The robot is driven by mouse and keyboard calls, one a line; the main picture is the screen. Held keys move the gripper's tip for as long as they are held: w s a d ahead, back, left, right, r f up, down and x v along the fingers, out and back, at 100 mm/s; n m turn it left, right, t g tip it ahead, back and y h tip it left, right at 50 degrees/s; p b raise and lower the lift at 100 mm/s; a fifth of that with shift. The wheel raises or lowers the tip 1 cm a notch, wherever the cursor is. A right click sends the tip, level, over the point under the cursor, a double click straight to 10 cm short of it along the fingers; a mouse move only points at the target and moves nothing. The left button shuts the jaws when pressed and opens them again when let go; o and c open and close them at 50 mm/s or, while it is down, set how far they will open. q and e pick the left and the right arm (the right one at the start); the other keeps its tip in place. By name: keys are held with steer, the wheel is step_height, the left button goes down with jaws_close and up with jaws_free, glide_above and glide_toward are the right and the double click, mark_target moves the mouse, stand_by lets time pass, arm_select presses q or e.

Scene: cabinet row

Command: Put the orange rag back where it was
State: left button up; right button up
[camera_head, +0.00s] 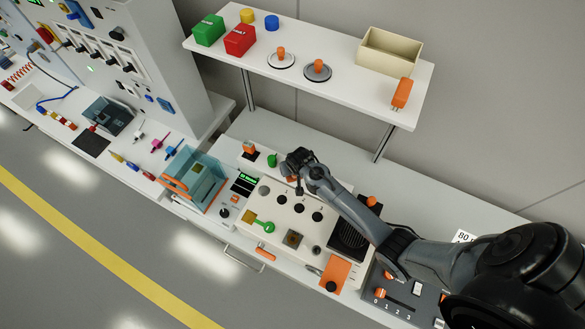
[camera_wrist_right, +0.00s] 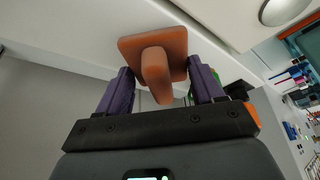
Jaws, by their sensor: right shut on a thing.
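A flat orange cloth-like piece, which looks like the orange rag (camera_head: 335,273), lies at the front of the cream panel in the head view, partly over its edge. My right gripper (camera_head: 297,168) is over the back of that panel, well behind the rag. In the right wrist view my right gripper (camera_wrist_right: 162,88) has its purple fingers on both sides of an orange-brown square piece with a stubby handle (camera_wrist_right: 155,72) and is shut on it. In the head view my gripper mostly hides this piece. My left gripper is out of view.
A white shelf (camera_head: 340,47) above the counter holds green (camera_head: 208,30) and red (camera_head: 240,40) boxes, a cream bin (camera_head: 390,50) and orange-knobbed discs. The cream panel (camera_head: 285,225) carries several knobs. A teal-and-orange machine (camera_head: 195,180) stands left of it.

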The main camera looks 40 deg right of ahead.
steer(key=shift+f, duration=0.3)
steer(key=o, duration=0.9)
steer(key=shift+o, duration=0.2)
steer(key=shift+r, duration=0.2)
steer(key=v, duration=1.1)
steer(key=s+a+r+n, duration=0.2)
steer(key=s+a, duration=0.1)
steer(key=s, duration=0.4)
steer(key=s+a+r+n+y, duration=0.1)
steer(key=s+a+r+n, duration=0.1)
steer(key=s, duration=0.5)
steer(key=s+a+r+n+y, duration=0.1)
steer(key=s+a+r+n, duration=0.1)
steer(key=s, duration=0.5)
steer(key=a+r, duration=0.1)
steer(key=a, duration=0.1)
steer(key=shift+s+a+n+g, duration=0.3)
steer(key=shift+a, duration=0.05)
steer(key=shift+r, duration=0.2)
